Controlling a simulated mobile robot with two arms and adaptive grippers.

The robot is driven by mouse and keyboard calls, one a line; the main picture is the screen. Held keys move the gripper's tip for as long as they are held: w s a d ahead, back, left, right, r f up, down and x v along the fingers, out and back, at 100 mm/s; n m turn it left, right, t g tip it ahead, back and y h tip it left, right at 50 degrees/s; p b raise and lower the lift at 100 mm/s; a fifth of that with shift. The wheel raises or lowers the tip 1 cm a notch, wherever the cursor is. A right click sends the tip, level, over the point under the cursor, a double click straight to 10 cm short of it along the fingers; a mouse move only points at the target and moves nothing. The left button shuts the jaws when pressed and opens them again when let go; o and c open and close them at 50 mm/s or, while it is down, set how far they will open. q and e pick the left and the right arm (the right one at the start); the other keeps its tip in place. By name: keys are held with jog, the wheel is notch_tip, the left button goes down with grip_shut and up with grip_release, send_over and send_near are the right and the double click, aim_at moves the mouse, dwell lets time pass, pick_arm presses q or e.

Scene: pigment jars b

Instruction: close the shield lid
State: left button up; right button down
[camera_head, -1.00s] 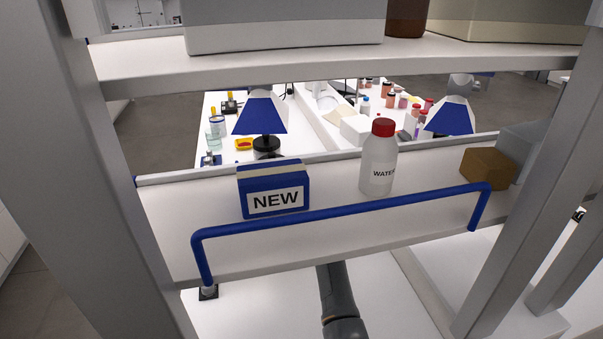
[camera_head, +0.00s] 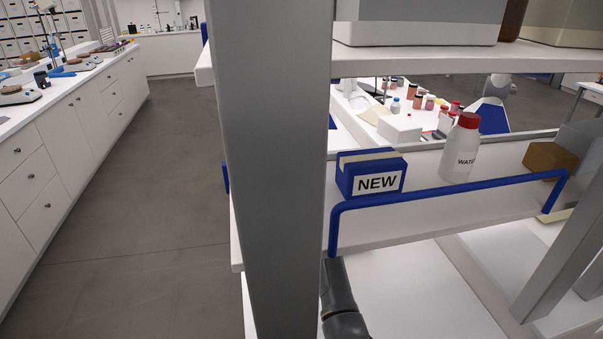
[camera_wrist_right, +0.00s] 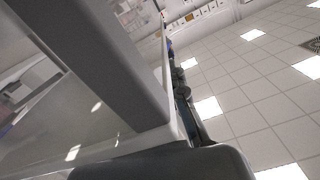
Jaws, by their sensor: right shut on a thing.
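A blue handle bar (camera_head: 450,193) runs along the front of a white shelf panel. I cannot tell whether it belongs to the shield lid, and no lid is clearly made out in the head view. A dark arm link of mine (camera_head: 340,300) reaches up to the panel's lower edge near the bar's left end; its gripper is hidden there. In the right wrist view, dark jointed parts, seemingly my right gripper (camera_wrist_right: 186,98), lie beside a pale glossy surface (camera_wrist_right: 90,130) with light reflections. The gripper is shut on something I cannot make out. My left gripper is not seen.
A thick grey post (camera_head: 275,170) stands close in front. A blue NEW box (camera_head: 372,175), a white water bottle (camera_head: 460,152) and a brown box (camera_head: 549,159) stand behind the bar. Open floor (camera_head: 150,200) lies left, beside white cabinets (camera_head: 75,135).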

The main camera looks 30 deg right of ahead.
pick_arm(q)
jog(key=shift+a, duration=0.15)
pick_arm(e)
jog(key=shift+a, duration=0.2)
jog(key=c, duration=1.4)
grip_release()
jog(key=shift+w+f, duration=0.1)
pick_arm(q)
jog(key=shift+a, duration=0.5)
pick_arm(e)
jog(key=shift+o, duration=0.2)
jog(key=shift+a, duration=0.2)
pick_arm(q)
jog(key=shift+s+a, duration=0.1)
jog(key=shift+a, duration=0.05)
pick_arm(e)
jog(key=shift+d, duration=0.1)
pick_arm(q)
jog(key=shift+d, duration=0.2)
pick_arm(e)
jog(key=shift+v, duration=3.75)
